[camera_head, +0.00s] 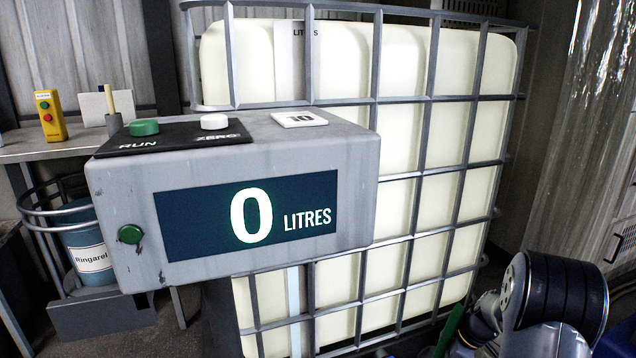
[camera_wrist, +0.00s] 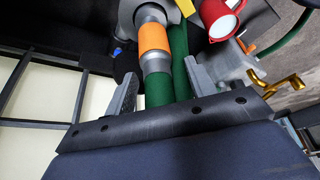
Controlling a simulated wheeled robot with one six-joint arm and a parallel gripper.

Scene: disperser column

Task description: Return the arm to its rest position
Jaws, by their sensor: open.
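My gripper (camera_wrist: 160,76) shows in the wrist view with its two grey fingers spread apart. A green hose (camera_wrist: 160,92) with a grey coupling and an orange band (camera_wrist: 154,37) appears between and beyond the fingers. Gaps show on both sides of it, and I cannot tell how far beyond the fingertips it lies. My arm (camera_head: 556,292) shows at the lower right of the head view, in front of the tank's right side; its gripper is not distinct there.
A display box (camera_head: 130,205) reading 0 LITRES, with a green RUN button (camera_head: 144,128) and white ZERO button (camera_head: 214,121), stands before a caged white tank (camera_head: 400,130). A blue bucket (camera_head: 88,240) stands left.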

